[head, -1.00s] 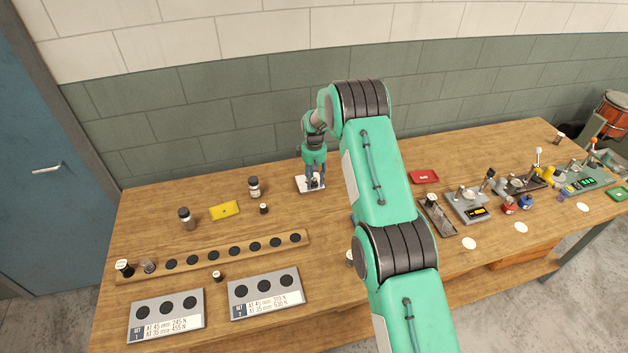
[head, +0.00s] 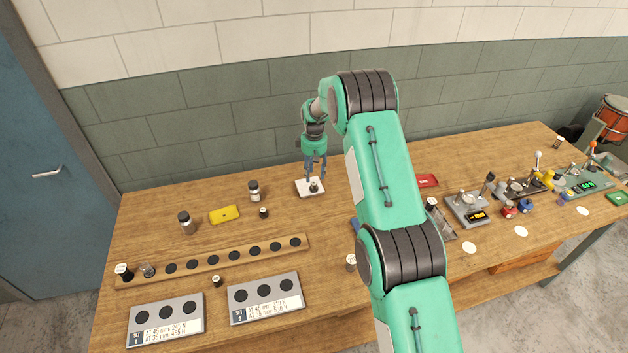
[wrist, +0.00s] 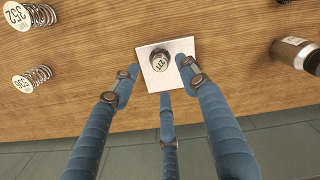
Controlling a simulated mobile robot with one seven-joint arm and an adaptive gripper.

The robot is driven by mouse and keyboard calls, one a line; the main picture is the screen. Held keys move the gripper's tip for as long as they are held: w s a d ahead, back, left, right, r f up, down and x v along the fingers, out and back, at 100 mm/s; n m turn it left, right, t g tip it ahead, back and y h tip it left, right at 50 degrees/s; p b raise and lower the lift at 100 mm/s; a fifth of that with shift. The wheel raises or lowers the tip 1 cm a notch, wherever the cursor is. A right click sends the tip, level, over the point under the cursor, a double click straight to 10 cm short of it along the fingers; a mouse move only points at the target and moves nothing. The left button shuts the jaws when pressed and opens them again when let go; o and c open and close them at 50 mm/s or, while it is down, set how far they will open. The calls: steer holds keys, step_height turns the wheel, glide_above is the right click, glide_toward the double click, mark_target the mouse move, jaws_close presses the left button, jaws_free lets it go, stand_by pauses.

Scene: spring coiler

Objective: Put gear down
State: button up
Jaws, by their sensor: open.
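I see no clear gear teeth, so I cannot tell whether this is the gear. In the head view, the piece (head: 314,187) and the plate (head: 302,190) are at the back middle of the wooden table. My gripper (head: 316,172) is open and empty just above the piece. In the wrist view, the three blue fingers of my gripper (wrist: 158,78) are spread apart, with the piece beyond their tips.
A yellow box (head: 224,214), a wooden strip with dark round spots (head: 212,254) and two grey boards (head: 165,318) are at left. Several instruments (head: 468,209) stand at right.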

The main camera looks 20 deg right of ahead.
steer(key=shift+r, duration=2.85)
step_height(320, 180, up, 19)
steer(key=m+t, duration=0.1)
glide_above(314, 183)
steer(key=s+a, duration=0.2)
steer(key=s, duration=0.7)
steer(key=s+a+r+m+t, duration=0.1)
steer(key=s+r+m+t, duration=0.1)
steer(key=s+r, duration=1.25)
steer(key=s+a+r+m+t, duration=0.1)
steer(key=s+r, duration=0.2)
steer(key=s, duration=0.7)
steer(key=s+a+r+m, duration=0.1)
steer(key=s+r, duration=0.2)
steer(key=s, duration=0.7)
steer(key=s+f+m+t, duration=0.1)
steer(key=s+f, duration=0.3)
steer(key=s, duration=1.3)
steer(key=shift+a+t, duration=0.2)
steer(key=shift+t, duration=0.1)
